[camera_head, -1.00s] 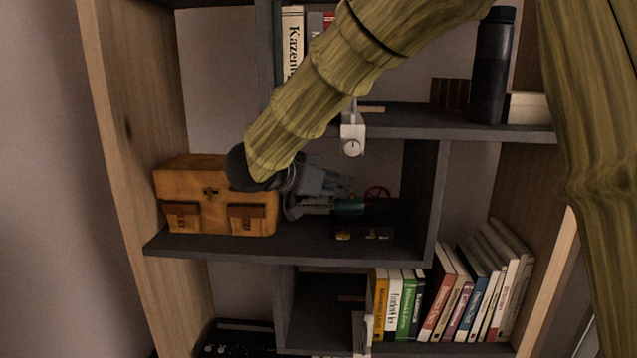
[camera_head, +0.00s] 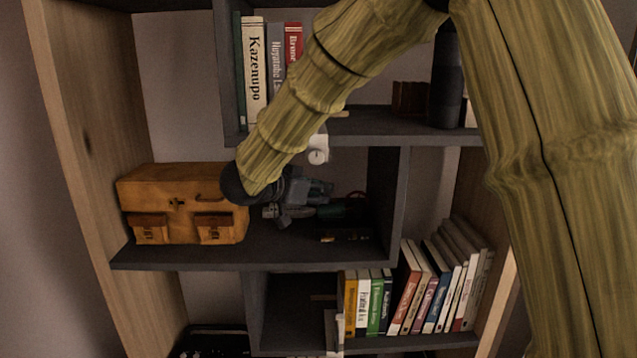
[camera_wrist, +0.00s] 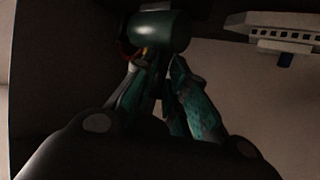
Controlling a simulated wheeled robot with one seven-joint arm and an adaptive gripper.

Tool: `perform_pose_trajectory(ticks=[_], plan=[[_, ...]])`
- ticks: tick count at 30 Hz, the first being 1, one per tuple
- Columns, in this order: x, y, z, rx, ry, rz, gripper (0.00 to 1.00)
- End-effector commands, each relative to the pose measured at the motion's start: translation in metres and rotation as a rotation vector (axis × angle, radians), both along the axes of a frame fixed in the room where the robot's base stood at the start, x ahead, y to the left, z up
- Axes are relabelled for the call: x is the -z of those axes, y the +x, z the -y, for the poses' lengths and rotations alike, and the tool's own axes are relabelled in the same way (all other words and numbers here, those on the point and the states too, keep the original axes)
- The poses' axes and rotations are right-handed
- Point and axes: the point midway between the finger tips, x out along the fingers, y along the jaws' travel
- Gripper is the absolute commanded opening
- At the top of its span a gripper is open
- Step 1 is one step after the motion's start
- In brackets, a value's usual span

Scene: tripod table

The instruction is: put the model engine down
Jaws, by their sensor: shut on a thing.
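The model engine (camera_head: 343,234) has a dark base, a green boiler and a red wheel. It is in the middle-level shelf compartment (camera_head: 270,253), near the right divider. My gripper (camera_head: 302,203) reaches in from the left and is shut on the engine. The gripper hides part of the engine, and I cannot tell whether its base touches the shelf board. In the wrist view the green boiler (camera_wrist: 158,31) shows just beyond the fingertips of my gripper (camera_wrist: 158,68); the picture is dark and the exact contact is unclear.
An orange-brown bag (camera_head: 180,200) stands close left of my gripper. The dark divider (camera_head: 387,205) bounds the compartment on the right. A white device (camera_head: 318,150) hangs under the upper board. Books (camera_head: 430,290) fill the lower right. Bare board lies in front of the engine.

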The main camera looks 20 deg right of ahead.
Motion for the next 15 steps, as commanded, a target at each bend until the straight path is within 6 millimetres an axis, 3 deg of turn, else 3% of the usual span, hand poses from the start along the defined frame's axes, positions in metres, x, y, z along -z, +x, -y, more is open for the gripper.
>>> perform_pose_trajectory(ticks=[15], plan=[[0.014, 0.001, 0.000, 0.000, -0.001, 0.004, 0.00]])
